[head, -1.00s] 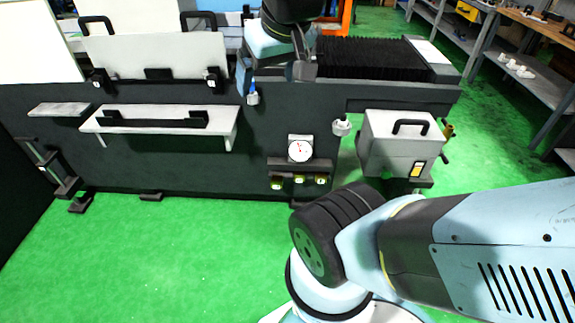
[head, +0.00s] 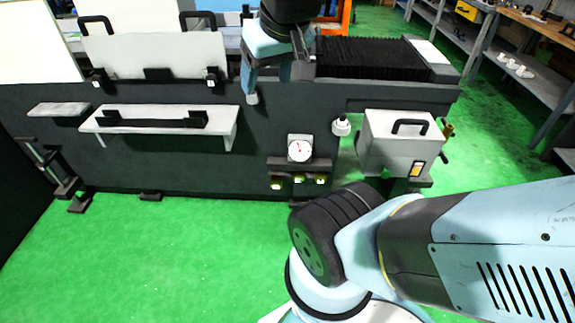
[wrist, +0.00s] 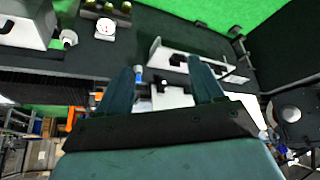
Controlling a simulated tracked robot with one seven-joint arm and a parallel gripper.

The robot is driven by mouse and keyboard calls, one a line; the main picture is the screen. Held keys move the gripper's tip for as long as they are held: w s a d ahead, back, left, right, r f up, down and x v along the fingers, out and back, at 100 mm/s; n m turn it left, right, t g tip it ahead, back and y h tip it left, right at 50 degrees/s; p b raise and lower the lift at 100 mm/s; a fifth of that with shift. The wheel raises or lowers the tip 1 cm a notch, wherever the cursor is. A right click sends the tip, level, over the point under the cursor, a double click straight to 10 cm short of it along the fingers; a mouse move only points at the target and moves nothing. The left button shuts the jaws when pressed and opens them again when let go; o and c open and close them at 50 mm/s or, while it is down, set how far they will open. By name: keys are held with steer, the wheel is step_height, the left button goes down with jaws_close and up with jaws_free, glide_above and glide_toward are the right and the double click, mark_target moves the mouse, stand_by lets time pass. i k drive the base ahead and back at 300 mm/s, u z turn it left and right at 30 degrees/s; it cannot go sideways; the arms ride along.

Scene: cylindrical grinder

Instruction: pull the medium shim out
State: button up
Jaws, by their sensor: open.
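I cannot pick out the medium shim with certainty in either view. My gripper (head: 268,80) is open at the top middle of the head view, in front of the machine's dark front. In the wrist view its two teal fingers (wrist: 164,69) are spread wide with nothing gripped. A small blue and white fitting (wrist: 138,75) shows just inside the left fingertip in the wrist view. In the head view its white end (head: 252,99) shows below the left finger, which covers the blue part.
A white guard panel (head: 150,55) with black handles stands left of my gripper. A shelf with a black bar (head: 220,133) juts out below. A dial gauge (head: 300,148) and a grey box (head: 378,145) are at the right. Green floor in front is clear.

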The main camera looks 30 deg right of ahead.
mark_target(298, 177)
steer(key=z, duration=1)
steer(key=i, duration=0.1)
steer(key=u, duration=2.55)
steer(key=k, duration=1.55)
steer(key=z, duration=1.55)
steer(key=i, duration=1)
